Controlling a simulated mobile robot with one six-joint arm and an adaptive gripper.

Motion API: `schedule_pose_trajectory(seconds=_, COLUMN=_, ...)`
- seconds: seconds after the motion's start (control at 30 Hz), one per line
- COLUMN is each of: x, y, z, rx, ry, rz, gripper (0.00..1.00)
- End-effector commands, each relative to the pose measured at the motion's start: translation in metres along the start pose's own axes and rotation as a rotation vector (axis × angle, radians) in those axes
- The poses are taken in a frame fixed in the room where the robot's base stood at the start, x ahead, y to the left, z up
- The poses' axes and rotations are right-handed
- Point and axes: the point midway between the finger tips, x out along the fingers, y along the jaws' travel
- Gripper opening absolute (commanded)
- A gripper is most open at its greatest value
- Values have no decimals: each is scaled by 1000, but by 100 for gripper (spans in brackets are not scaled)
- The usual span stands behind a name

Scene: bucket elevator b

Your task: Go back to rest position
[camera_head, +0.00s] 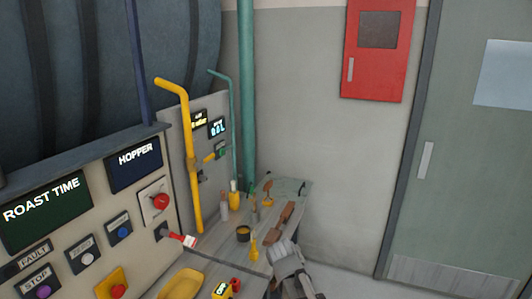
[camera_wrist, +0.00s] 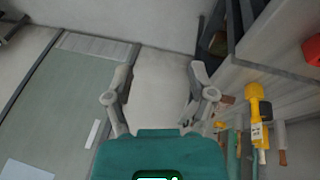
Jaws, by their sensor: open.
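My gripper (camera_wrist: 159,78) shows in the wrist view with its two grey fingers spread wide apart. Nothing is between them; only grey floor and wall show beyond. In the head view, a grey part of my arm (camera_head: 283,252) shows at the bottom centre, in front of the bench's right side. The fingers cannot be made out clearly there.
A cluttered bench (camera_head: 295,190) holds a dark cup (camera_head: 243,234), a yellow tray (camera_head: 182,283) and several small tools. A control panel (camera_head: 95,215) with buttons stands at left. A red wall cabinet (camera_head: 378,75) and a grey-green door (camera_head: 455,150) are at right.

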Motion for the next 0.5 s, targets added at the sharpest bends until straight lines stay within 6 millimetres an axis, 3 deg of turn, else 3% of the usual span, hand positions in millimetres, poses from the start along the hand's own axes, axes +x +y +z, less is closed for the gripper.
schedule_pose_trajectory(seconds=0.03, x=4, y=14, z=8, rx=-17, ry=-34, rz=-16, gripper=72)
schedule_pose_trajectory(seconds=0.2, x=13, y=47, z=27, rx=-95, ry=-133, rz=-95, gripper=72)
schedule_pose_trajectory(seconds=0.5, x=18, y=82, z=53, rx=-206, ry=-228, rz=-233, gripper=72)
